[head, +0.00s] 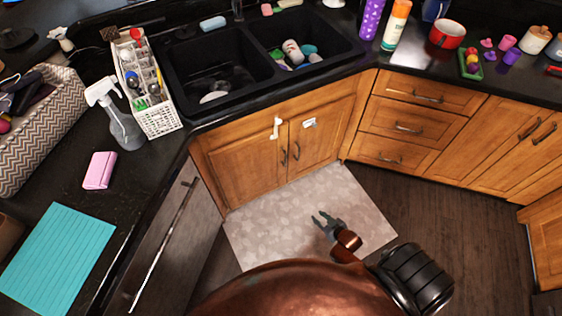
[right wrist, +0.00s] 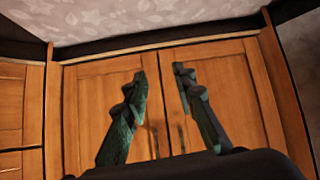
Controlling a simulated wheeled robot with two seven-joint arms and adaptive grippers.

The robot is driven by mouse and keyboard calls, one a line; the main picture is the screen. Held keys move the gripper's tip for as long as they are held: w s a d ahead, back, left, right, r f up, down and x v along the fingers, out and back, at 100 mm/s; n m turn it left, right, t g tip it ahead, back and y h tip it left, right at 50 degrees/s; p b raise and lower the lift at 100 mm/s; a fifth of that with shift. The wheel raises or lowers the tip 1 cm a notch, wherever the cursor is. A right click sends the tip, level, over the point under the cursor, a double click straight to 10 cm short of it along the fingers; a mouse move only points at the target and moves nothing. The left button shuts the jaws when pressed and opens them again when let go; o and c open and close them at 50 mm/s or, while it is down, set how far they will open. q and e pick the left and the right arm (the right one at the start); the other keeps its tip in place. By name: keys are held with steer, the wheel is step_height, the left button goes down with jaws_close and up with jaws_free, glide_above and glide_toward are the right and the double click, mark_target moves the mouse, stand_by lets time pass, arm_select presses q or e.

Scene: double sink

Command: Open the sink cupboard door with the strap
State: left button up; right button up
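The sink cupboard has two wooden doors, a left door (head: 245,172) and a right door (head: 322,139), and both look closed. A white strap piece (head: 277,128) is on the upper part of the left door, and a separate white piece (head: 310,122) is on the right door. I see no strap spanning the gap. Two dark handles (head: 284,157) stand near the middle. My right gripper (head: 319,216) is open and empty, above the mat in front of the doors. In the right wrist view its fingers (right wrist: 160,74) are apart before the doors. My left gripper is out of view.
A pale patterned mat (head: 270,228) lies on the floor before the cupboard. A dishwasher front with a long bar handle (head: 160,245) is at the left. Drawers (head: 410,124) are at the right. The black counter with the double sink (head: 218,78) overhangs the doors.

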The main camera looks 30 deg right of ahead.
steer(key=w+d+r+t+y+b, duration=0.1)
steer(key=w+r+t+b, duration=0.2)
steer(key=w, duration=0.4)
steer(key=w+d+r+t+b, duration=0.1)
steer(key=w+r+t+b, duration=0.1)
steer(key=w+r+b, duration=0.45)
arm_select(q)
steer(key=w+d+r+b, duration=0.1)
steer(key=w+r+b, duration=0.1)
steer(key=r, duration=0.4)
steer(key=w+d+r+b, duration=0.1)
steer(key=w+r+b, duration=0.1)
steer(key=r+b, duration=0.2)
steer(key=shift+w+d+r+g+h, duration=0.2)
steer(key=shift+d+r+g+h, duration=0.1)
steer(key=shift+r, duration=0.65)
arm_select(e)
step_height(320, 180, up, 6)
steer(key=t+y, duration=0.2)
steer(key=t, duration=0.1)
glide_above(285, 166)
steer(key=shift+w+d+n, duration=0.15)
steer(key=shift+d+n, duration=0.1)
steer(key=shift+n, duration=0.15)
steer(key=shift+c, duration=0.6)
steer(key=shift+f, duration=0.1)
jaws_close()
